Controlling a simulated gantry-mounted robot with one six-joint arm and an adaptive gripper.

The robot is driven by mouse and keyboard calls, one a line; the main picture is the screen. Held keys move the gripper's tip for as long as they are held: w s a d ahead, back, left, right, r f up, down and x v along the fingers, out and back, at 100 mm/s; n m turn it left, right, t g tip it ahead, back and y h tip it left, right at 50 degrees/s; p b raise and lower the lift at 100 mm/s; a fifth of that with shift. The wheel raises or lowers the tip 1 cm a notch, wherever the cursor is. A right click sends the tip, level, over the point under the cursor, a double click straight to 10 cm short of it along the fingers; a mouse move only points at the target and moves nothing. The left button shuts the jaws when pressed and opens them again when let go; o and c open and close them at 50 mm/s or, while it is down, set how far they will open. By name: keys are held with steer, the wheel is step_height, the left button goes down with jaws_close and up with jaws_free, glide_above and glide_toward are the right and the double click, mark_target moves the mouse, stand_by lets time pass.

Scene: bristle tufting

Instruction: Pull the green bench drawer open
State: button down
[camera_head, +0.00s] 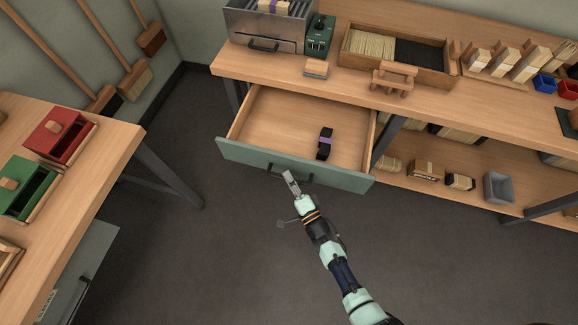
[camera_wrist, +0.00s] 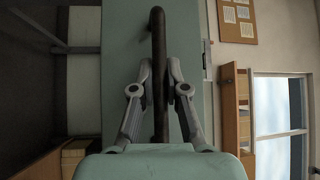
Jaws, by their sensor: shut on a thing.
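The green bench drawer (camera_head: 265,160) stands pulled out from under the wooden workbench, its inside in plain view. A dark bundle with a purple band (camera_head: 325,143) lies in it toward the right. My gripper (camera_head: 290,180) is at the drawer's front, at its dark bar handle (camera_head: 305,179). In the wrist view the handle (camera_wrist: 158,50) runs between the two fingers of my gripper (camera_wrist: 160,85), with the pale green drawer front (camera_wrist: 122,60) behind it. The fingers are shut on the handle. In the head view my gripper hides part of the handle.
The workbench top (camera_head: 350,90) holds a metal box (camera_head: 265,30), a bristle tray (camera_head: 395,55) and wooden blocks. A lower shelf (camera_head: 440,190) holds bundles and a grey bin (camera_head: 498,187). Another table (camera_head: 100,150) with red and green boxes stands left. The floor before the drawer is clear.

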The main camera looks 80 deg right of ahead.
steer(key=c, duration=1.2)
jaws_free()
steer(key=v, duration=1.2)
